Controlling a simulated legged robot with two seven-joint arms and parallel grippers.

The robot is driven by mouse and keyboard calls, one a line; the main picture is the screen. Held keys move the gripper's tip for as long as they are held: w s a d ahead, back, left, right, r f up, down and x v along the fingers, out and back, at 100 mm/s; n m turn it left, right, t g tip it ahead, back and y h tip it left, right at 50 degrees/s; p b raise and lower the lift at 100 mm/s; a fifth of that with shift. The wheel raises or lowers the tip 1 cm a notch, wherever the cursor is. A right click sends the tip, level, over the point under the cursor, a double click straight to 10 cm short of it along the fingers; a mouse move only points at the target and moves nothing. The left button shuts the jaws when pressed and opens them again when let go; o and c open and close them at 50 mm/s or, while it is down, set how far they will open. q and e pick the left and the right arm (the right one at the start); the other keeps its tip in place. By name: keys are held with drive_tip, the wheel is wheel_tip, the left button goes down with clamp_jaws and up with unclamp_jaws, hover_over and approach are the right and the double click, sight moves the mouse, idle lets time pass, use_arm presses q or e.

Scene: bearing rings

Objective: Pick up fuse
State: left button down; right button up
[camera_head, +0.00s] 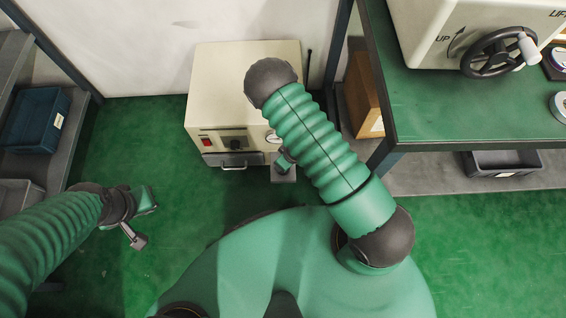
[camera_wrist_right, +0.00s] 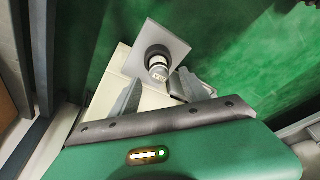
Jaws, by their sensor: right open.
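The fuse (camera_wrist_right: 158,64) shows in the right wrist view as a short pale cylinder with a dark collar, standing out from a square grey plate (camera_wrist_right: 168,36). My right gripper (camera_wrist_right: 156,92) is open, with one finger on each side below the fuse's near end. I cannot tell whether either finger touches it. In the head view my right gripper (camera_head: 285,163) is at the front right of a beige cabinet (camera_head: 240,85), partly hidden by my arm; I cannot make out the fuse there. My left gripper (camera_head: 146,222) is open and empty over the green floor.
The cabinet has a red switch (camera_head: 207,142), a gauge and a front handle (camera_head: 234,166). A green-topped bench (camera_head: 480,110) with a handwheel machine (camera_head: 460,30) stands right. Shelves with a blue bin (camera_head: 38,120) stand left. Floor between is clear.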

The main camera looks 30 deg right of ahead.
drive_tip(key=b+x, duration=0.2)
drive_tip(key=x, duration=0.2)
drive_tip(key=shift+f, duration=0.3)
drive_tip(key=shift+r, duration=0.2)
clamp_jaws()
